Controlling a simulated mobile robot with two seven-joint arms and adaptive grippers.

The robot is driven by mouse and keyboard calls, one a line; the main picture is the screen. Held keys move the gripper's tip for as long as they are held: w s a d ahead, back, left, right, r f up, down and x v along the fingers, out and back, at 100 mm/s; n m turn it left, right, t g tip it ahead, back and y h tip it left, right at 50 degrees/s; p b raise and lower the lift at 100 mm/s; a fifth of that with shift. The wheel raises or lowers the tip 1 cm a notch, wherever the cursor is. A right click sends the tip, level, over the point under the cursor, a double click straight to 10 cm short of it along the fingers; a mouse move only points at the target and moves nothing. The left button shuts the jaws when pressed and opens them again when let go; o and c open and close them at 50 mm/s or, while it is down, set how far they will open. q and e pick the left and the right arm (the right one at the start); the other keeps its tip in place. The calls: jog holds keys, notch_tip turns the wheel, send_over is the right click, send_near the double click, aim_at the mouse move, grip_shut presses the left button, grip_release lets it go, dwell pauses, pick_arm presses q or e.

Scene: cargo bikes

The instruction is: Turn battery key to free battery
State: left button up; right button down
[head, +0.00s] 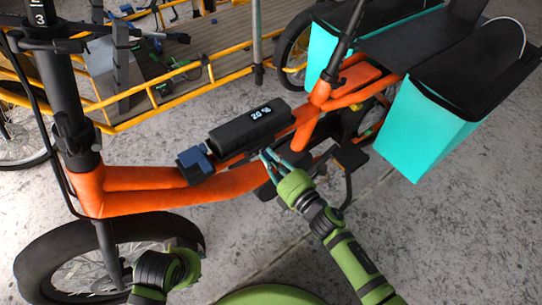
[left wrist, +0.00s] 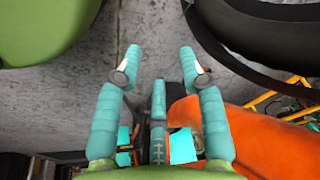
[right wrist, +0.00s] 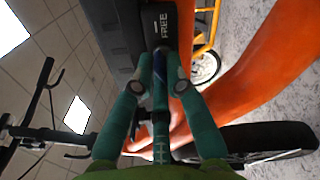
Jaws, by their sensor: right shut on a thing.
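The black battery (head: 250,127) with a small lit display lies on the orange frame tube of the front cargo bike. My right gripper (head: 268,157) reaches the side of the battery mount. In the right wrist view its fingers are close together around a small dark blue key (right wrist: 160,64). The key is mostly hidden between the fingertips. A black lock part (right wrist: 160,30) with the word FREE shows just beyond it. In the left wrist view my left gripper (left wrist: 158,62) is open and empty, away from the battery. Only its arm shows in the head view.
A blue and black block (head: 195,163) sits on the tube in front of the battery. The orange frame (head: 140,184) and front wheel (head: 60,262) lie to the left. Turquoise panniers (head: 415,125) are at right. A yellow-railed cargo bed (head: 170,100) stands behind.

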jog(key=m, duration=0.2)
jog(key=shift+r+m+p, duration=0.1)
jog(key=shift+m+p, duration=0.2)
jog(key=shift+p, duration=0.1)
pick_arm(q)
jog(key=shift+s+f+p, duration=0.1)
jog(key=shift+f+p, duration=0.35)
jog(key=shift+f, duration=2.05)
pick_arm(e)
jog(key=shift+d+m, duration=0.1)
jog(key=shift+m, duration=1.2)
jog(key=c, duration=1.2)
grip_release()
jog(key=shift+c, duration=0.2)
jog(key=v, duration=1.2)
